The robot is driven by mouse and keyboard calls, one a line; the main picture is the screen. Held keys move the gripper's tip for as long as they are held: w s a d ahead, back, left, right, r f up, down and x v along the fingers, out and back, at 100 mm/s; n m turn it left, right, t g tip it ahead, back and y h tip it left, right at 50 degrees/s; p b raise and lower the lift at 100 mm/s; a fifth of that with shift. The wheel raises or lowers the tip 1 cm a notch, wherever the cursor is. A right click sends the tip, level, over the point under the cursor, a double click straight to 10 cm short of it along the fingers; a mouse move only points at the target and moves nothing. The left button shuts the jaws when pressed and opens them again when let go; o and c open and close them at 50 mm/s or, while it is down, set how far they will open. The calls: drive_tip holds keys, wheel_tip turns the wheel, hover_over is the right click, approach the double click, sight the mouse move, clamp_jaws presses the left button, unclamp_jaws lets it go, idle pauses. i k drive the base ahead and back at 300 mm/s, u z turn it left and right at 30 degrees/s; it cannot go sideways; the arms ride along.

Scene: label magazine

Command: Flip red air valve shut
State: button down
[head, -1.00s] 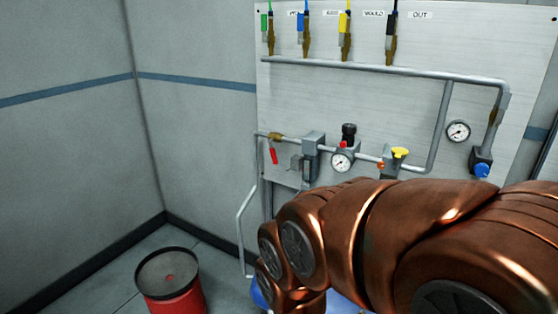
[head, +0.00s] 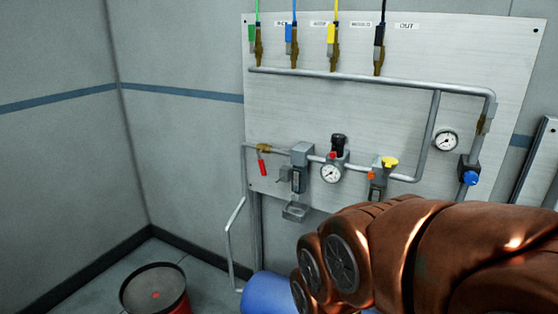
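The red air valve is a brass body (head: 263,148) on the pipe at the left end of the wall panel. Its red lever (head: 262,167) hangs down below the pipe, tilted slightly. My copper-coloured arm comes in from the lower right, right of and below the valve in the picture. My gripper does not show in the head view, so its fingers and any contact are hidden. Nothing is seen touching the red lever.
The panel (head: 390,110) carries a filter unit (head: 300,167), a gauge with regulator (head: 331,173), a yellow knob (head: 389,163) and a blue knob (head: 470,178) right of the valve. A red drum (head: 156,287) and a blue cylinder (head: 268,295) stand low. Floor shows at lower left.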

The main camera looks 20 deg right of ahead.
sight(260, 162)
drive_tip(key=u, duration=0.25)
drive_tip(key=i, duration=0.85)
drive_tip(key=u, duration=0.55)
